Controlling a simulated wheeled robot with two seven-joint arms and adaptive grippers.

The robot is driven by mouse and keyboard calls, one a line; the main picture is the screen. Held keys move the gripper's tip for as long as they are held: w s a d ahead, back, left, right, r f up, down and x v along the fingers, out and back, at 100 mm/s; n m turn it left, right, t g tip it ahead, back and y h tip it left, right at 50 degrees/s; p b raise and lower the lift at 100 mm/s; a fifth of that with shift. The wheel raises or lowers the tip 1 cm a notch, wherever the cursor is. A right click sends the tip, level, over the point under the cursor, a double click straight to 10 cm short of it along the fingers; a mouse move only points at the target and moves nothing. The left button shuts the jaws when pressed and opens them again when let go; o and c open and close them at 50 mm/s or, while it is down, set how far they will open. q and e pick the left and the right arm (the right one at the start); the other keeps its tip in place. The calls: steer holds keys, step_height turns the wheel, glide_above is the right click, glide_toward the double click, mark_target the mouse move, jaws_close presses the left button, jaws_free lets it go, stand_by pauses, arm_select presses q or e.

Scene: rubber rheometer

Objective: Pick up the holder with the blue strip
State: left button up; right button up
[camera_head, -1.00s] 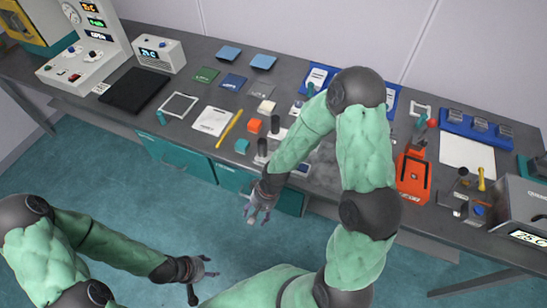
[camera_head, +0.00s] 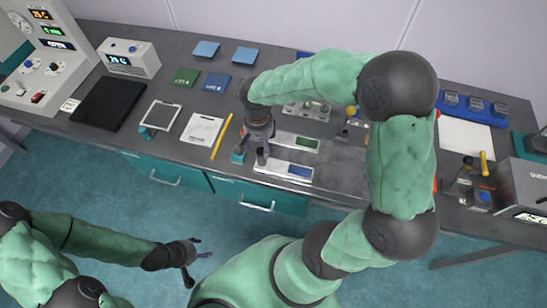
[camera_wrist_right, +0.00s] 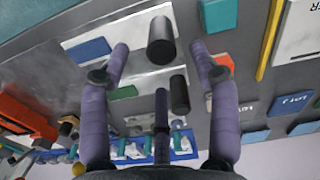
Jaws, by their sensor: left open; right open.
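The holder with the blue strip is a pale flat plate (camera_head: 277,168) at the bench's front edge in the head view. It bears a blue strip (camera_head: 299,171) on its right and an upright black post (camera_head: 262,158) on its left. In the right wrist view its plate (camera_wrist_right: 130,30), blue strip (camera_wrist_right: 88,50) and black post (camera_wrist_right: 161,40) show. My right gripper (camera_wrist_right: 158,75) is open and empty. Its fingers straddle the line of the posts, apart from the blue-strip holder's post. My left gripper (camera_head: 194,262) is open and empty, in front of the bench.
A similar holder with a green strip (camera_head: 307,143) lies just behind; its black post (camera_wrist_right: 180,93) shows in the wrist view. A teal block (camera_head: 238,157) sits left of the blue-strip holder, with a yellow stick (camera_head: 221,138) beyond. My right arm hides the bench's middle back.

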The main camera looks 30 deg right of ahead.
mark_target(261, 152)
step_height(261, 152, down, 4)
steer(key=shift+w+f+b, duration=0.1)
steer(key=shift+f+b, duration=0.05)
steer(key=shift+b, duration=0.2)
steer(key=shift+f, duration=0.4)
step_height(261, 152, down, 4)
steer(key=shift+f+b, duration=0.25)
steer(key=shift+b, duration=0.4)
jaws_close()
